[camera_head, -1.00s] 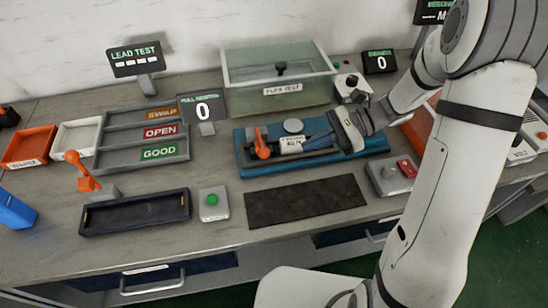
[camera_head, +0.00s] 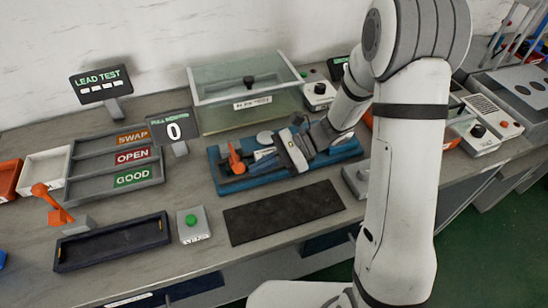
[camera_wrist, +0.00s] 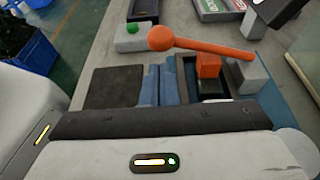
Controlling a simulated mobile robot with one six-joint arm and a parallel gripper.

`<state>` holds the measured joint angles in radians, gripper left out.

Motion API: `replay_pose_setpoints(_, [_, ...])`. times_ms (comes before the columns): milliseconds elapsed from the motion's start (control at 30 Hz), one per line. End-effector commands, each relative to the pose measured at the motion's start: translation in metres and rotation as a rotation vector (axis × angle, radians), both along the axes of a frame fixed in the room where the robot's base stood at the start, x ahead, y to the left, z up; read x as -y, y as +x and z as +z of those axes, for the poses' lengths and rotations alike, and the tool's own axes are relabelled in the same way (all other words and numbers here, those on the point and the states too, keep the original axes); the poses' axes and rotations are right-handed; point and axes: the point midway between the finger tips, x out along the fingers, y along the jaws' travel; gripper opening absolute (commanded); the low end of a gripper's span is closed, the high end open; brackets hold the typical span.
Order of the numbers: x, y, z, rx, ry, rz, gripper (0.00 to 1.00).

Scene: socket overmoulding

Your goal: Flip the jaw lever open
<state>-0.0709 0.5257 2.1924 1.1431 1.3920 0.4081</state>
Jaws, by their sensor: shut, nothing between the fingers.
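The blue fixture (camera_head: 225,184) lies on the bench in the head view. An orange lever (camera_head: 236,160), which I take as the jaw lever, stands near its left end. In the wrist view this lever (camera_wrist: 205,45) is large, with a round knob at left and its arm reaching a grey block at right. An orange block sits just below the arm. My gripper (camera_head: 293,150) is shut and empty, above the middle of the fixture and to the right of the lever, apart from it. In the wrist view my gripper (camera_wrist: 155,120) fills the bottom and hides part of the fixture.
A second orange lever (camera_head: 52,203) stands at the far left behind a black tray (camera_head: 110,257). A green-button box (camera_head: 193,228) and a dark mat (camera_head: 283,211) lie in front.

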Motion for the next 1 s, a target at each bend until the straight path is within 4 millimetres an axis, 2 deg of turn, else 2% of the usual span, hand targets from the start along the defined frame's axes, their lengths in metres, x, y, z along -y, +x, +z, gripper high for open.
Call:
replay_pose_setpoints(100, [-0.015, -0.006, -0.006, 0.000, 0.000, 0.002, 0.00])
replay_pose_setpoints(300, [-0.025, -0.011, -0.010, 0.000, -0.001, 0.000, 0.00])
replay_pose_setpoints(667, [-0.025, -0.010, -0.009, 0.000, -0.001, -0.001, 0.00])
replay_pose_setpoints(1000, [-0.020, -0.005, -0.001, -0.053, -0.022, -0.016, 0.00])
